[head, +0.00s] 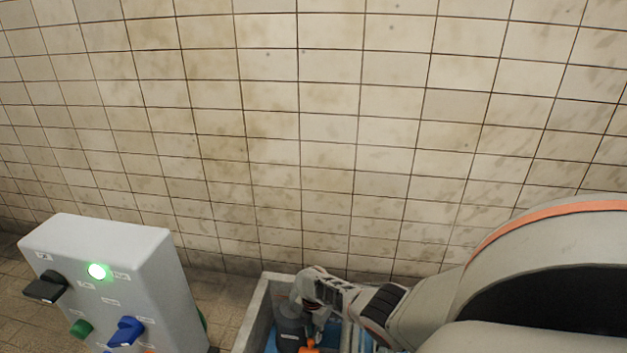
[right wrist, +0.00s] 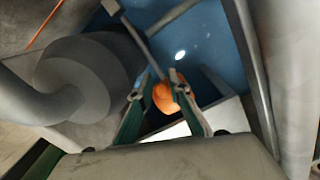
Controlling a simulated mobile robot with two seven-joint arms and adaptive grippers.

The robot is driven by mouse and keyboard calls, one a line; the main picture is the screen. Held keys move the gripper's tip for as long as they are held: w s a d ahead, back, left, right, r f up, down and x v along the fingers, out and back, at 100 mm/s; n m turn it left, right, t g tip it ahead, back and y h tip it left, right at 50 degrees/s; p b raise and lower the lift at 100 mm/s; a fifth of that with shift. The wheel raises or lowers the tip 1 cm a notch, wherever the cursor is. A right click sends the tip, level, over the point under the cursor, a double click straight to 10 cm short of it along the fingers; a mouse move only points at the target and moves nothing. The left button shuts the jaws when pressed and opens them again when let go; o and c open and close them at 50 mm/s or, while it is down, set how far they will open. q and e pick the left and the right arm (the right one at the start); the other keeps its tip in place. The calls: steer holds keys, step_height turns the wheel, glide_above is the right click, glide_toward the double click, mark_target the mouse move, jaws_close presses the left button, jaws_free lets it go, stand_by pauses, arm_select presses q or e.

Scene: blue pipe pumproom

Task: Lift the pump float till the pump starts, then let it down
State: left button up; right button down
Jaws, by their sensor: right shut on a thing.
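The orange pump float (head: 310,347) shows at the bottom edge of the head view, inside a sump. In the right wrist view the float (right wrist: 166,98) sits between the two green-padded fingers. My right gripper (head: 316,330) reaches down into the sump and is shut on the float; the fingertips are partly hidden in the head view. The dark grey pump (head: 290,331) stands just left of the float; its round body (right wrist: 85,82) also shows in the right wrist view. A green lamp (head: 97,271) glows on the control box. My left gripper is not in view.
The grey control box (head: 110,262) stands at the left with a black, a green and a blue knob. The sump's pale rim (head: 258,315) surrounds the pump and blue water (right wrist: 205,45). A tiled wall (head: 300,120) rises close behind.

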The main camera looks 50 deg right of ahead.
steer(key=shift+w+a+r, duration=0.2)
steer(key=shift+w, duration=0.15)
steer(key=shift+w+a+r, duration=0.15)
steer(key=shift+w, duration=0.2)
steer(key=c, duration=1.9)
jaws_free()
steer(key=shift+a+f, duration=0.1)
steer(key=shift+a, duration=0.05)
steer(key=shift+s+r, duration=0.2)
steer(key=shift+r, duration=1.7)
steer(key=shift+s+r, duration=0.2)
steer(key=shift+r, duration=1.7)
